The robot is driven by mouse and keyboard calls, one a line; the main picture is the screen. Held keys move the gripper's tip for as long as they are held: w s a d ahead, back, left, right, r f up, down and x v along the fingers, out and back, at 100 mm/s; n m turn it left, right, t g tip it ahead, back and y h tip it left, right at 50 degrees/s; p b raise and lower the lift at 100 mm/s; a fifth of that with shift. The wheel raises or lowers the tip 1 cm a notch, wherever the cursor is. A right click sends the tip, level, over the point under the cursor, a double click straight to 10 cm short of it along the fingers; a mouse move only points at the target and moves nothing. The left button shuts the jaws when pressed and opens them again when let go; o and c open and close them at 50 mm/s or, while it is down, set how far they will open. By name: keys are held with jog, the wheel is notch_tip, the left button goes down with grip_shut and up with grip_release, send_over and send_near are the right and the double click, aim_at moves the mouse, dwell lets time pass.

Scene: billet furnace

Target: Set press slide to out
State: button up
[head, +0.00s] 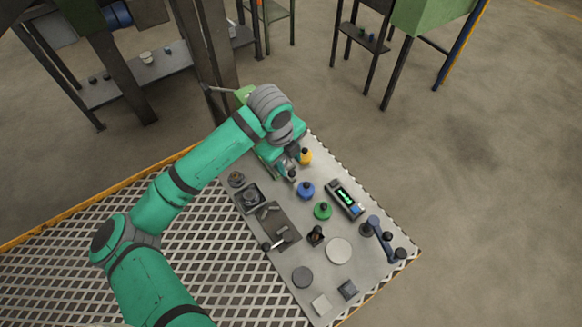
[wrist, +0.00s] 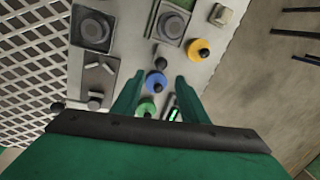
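My gripper (wrist: 158,80) is open, its two green fingers apart with nothing held between them. In the head view it (head: 290,166) is over the far part of the panel, near the yellow button (head: 306,156). The wrist view shows the blue button (wrist: 156,82) and a small dark knob between and beyond the fingers. No part is labelled as the press slide. A dark grey plate with raised blocks and a handle (head: 281,239) lies at the panel's left; it may be the slide. The plate also shows left of the fingers in the wrist view (wrist: 88,68).
The panel (head: 318,281) also carries a green button (head: 322,211), a lit display box (head: 345,198), a blue lever (head: 380,237) and several discs and blocks. Grating (head: 225,262) lies left of it. Tables and green machines stand behind. Floor on the right is clear.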

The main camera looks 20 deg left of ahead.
jog(key=shift+s+a+r, duration=0.1)
jog(key=shift+s+r, duration=0.1)
jog(key=shift+r, duration=0.7)
jog(key=shift+s+a+r, duration=0.1)
jog(key=shift+s+r, duration=0.05)
jog(key=shift+r, duration=0.75)
jog(key=shift+d, duration=0.1)
